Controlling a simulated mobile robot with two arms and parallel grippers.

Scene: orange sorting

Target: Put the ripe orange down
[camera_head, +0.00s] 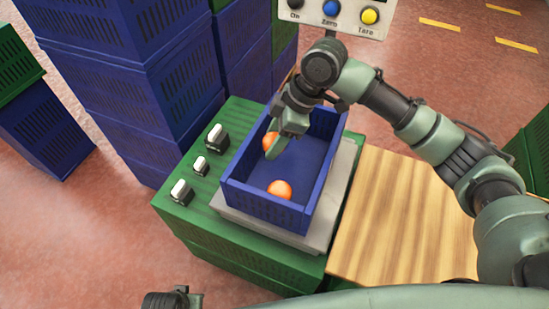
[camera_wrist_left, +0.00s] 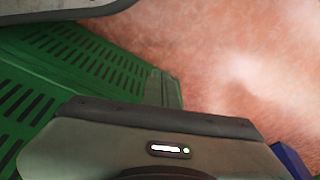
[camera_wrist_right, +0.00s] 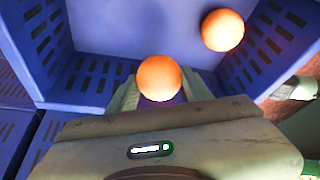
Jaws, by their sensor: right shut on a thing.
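My right gripper (camera_head: 273,146) reaches down into a blue crate (camera_head: 262,207) and is shut on the ripe orange (camera_head: 269,139). In the right wrist view the ripe orange (camera_wrist_right: 160,76) sits between the two fingers. Whether it touches the crate floor I cannot tell. A second orange (camera_head: 280,189) lies on the crate floor near its front wall; it also shows in the right wrist view (camera_wrist_right: 222,30), apart from the held one.
The blue crate stands on a grey scale plate (camera_head: 318,240) on green crates (camera_head: 205,222). White-topped black weights (camera_head: 217,136) stand left of it. A wooden board (camera_head: 390,225) lies to the right. Tall blue crate stacks (camera_head: 130,80) rise at the back left. A button panel (camera_head: 345,14) stands behind.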

